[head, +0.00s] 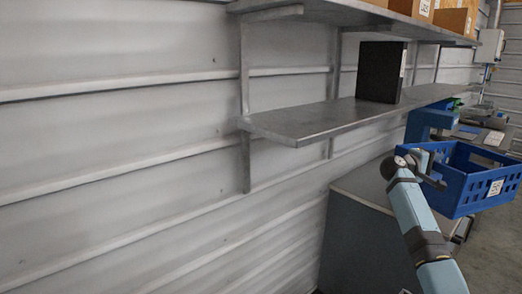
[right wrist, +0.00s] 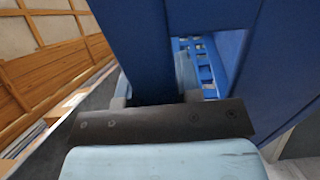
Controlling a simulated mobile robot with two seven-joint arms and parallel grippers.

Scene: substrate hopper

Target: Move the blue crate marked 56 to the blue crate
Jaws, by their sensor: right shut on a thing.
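A blue crate (head: 466,176) with slotted walls and a white label hangs in the air at the right of the head view. The label's number is too small to read with certainty. My right gripper (head: 428,170) is shut on the crate's near left rim. In the right wrist view the crate's blue wall (right wrist: 210,15) fills the upper middle, and my right gripper (right wrist: 150,100) has its fingers on either side of a blue part. The crate looks empty, though its floor is mostly hidden. I cannot make out a second blue crate for certain. My left gripper is not in view.
A grey wall shelf (head: 330,118) holds a black box (head: 381,72). Cardboard boxes (head: 455,20) stand on the upper shelf. A grey cabinet (head: 350,215) stands below, beside my right arm. A blue object (head: 430,120) stands behind the crate. Open floor shows at the lower right.

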